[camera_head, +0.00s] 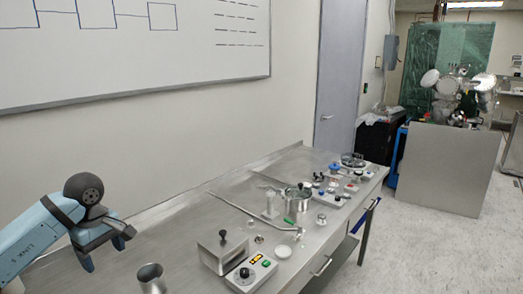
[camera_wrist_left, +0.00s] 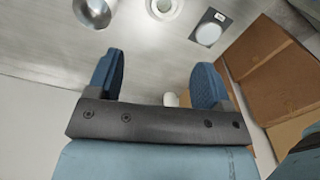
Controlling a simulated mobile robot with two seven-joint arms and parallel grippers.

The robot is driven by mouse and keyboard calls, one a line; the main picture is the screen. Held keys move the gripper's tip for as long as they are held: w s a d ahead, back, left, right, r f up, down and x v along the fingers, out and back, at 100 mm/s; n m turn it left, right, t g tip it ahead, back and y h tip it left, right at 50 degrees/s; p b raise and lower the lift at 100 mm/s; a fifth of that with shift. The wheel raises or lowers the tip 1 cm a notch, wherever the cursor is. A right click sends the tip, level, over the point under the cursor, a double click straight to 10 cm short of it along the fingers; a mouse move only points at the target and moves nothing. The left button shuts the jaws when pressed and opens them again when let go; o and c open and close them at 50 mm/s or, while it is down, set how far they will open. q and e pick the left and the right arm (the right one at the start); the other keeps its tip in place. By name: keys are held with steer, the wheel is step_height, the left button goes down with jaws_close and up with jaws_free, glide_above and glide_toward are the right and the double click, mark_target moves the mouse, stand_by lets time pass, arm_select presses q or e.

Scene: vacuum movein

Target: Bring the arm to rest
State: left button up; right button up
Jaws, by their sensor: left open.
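My left arm (camera_head: 40,238) comes in from the left in the head view, with its blue link and dark wrist joint. My left gripper (camera_head: 106,250) hangs over the near left part of the steel bench (camera_head: 170,222), with its fingers pointing down. In the left wrist view the two blue fingers of the left gripper (camera_wrist_left: 157,77) are spread apart with nothing held between them. A small pale round object (camera_wrist_left: 170,99) shows beyond the gripper's palm, near the right finger. My right gripper is in neither view.
A metal cup (camera_head: 151,279) stands on the bench close right of the gripper. A metal box with a knob (camera_head: 223,250), a control box (camera_head: 251,273), a lidded pot (camera_head: 297,200) and small parts are farther right. Brown cardboard (camera_wrist_left: 262,65) shows in the wrist view.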

arm_select(q)
steer(key=s+d+f+n+h, duration=0.1)
steer(key=s+d+f+h, duration=0.15)
steer(key=d, duration=0.25)
steer(key=s+d+f+n+g+h+p, duration=0.1)
steer(key=s+d+f+h, duration=0.15)
steer(key=d, duration=0.35)
steer(key=s+d+f+n+h, duration=0.1)
steer(key=d+f+h, duration=0.1)
steer(key=d+h, duration=0.25)
steer(key=s+d+r+n+t+h+p, duration=0.2)
steer(key=s+d+n+t+h, duration=0.6)
steer(key=n, duration=0.8)
steer(key=s+a+f+m+t+y, duration=0.1)
steer(key=s+a+f+m+y, duration=0.1)
steer(key=s+f+m+y, duration=0.2)
steer(key=s+a+f+m+t+y+p, duration=0.1)
steer(key=s+f+m+y, duration=0.4)
steer(key=f+m, duration=0.5)
steer(key=s+a+f+m+t+y+p, duration=0.1)
steer(key=s+a+f+m+y, duration=0.2)
steer(key=m, duration=1.7)
step_height(320, 180, down, 5)
steer(key=shift+s+a+r+m+t+y, duration=0.2)
steer(key=shift+s+a+m+t+y, duration=0.15)
steer(key=shift+s+y, duration=0.8)
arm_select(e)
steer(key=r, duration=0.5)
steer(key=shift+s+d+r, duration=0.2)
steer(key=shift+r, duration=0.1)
